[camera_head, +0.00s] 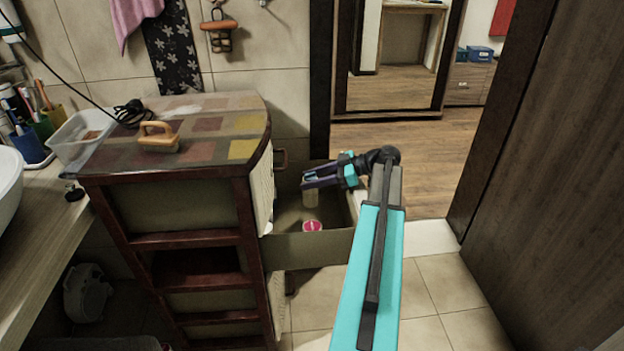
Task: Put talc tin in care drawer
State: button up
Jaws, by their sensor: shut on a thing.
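My gripper (311,178) is over the open drawer (310,250), which is pulled out from the right side of the wooden cabinet. A round pink and white thing (312,225) is in the drawer, nearer the front panel than the held tin.
A brush with a wooden handle (158,137) lies on the patchwork cabinet top (215,125). A clear plastic tub (78,140) and a cup of toothbrushes (28,146) stand to the left. A dark wooden door (545,190) bounds the right side. The tiled floor (440,300) is clear there.

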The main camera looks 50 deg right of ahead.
jog(key=shift+f+b, duration=0.55)
jog(key=shift+f, duration=0.05)
jog(key=o, duration=1.2)
jog(key=shift+r, duration=0.1)
jog(key=shift+r+p, duration=0.65)
jog(key=shift+p, duration=0.1)
jog(key=v, duration=1.2)
jog(key=shift+f+p, duration=0.2)
jog(key=shift+p, duration=0.1)
